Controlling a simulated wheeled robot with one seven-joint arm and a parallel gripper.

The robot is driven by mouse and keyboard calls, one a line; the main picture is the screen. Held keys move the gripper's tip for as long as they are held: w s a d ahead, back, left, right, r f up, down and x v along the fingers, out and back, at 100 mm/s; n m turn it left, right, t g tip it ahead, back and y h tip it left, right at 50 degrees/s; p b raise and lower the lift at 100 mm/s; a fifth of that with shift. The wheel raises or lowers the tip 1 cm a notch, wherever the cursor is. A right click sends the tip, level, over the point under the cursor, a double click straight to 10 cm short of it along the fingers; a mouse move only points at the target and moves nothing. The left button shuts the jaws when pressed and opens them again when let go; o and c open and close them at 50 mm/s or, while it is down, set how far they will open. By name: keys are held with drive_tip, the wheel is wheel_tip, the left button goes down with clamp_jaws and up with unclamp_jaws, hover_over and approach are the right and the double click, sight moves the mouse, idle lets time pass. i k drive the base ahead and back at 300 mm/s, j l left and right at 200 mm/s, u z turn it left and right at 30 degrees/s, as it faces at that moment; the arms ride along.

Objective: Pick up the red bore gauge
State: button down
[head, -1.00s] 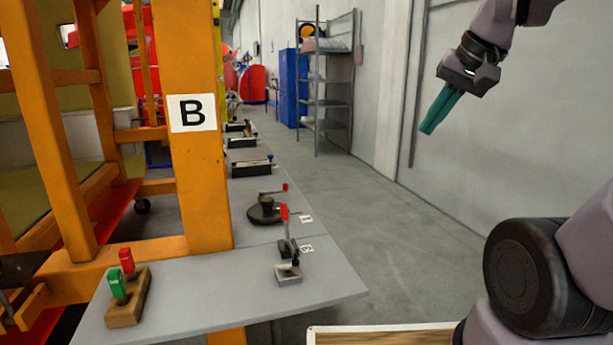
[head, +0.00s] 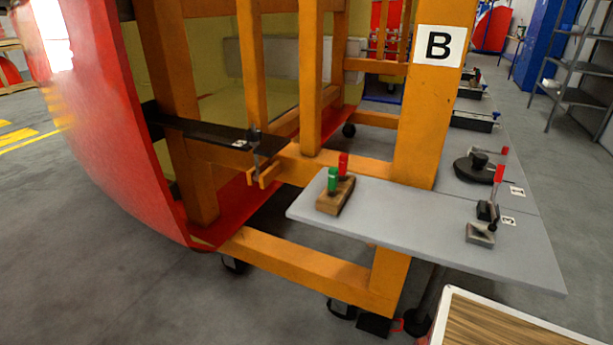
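A small red-handled gauge (head: 343,163), which looks like the red bore gauge, stands upright in a wooden block (head: 336,198). A green-handled gauge (head: 333,180) stands beside it in the same block, nearer to me. The block sits near the left end of a grey shelf (head: 400,222), in front of the orange post marked B. The lower part of the red gauge is hidden by the block and partly by the green one. My gripper is out of view.
A magnetic-base tool with a red tip (head: 499,173) and a dark round-based tool (head: 478,168) stand on the shelf's right side. A large red curved shell (head: 110,130) and orange frame (head: 300,270) fill the left. A wood-topped surface (head: 520,325) is at bottom right.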

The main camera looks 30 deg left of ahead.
sight(343, 160)
drive_tip(key=u, duration=1.3)
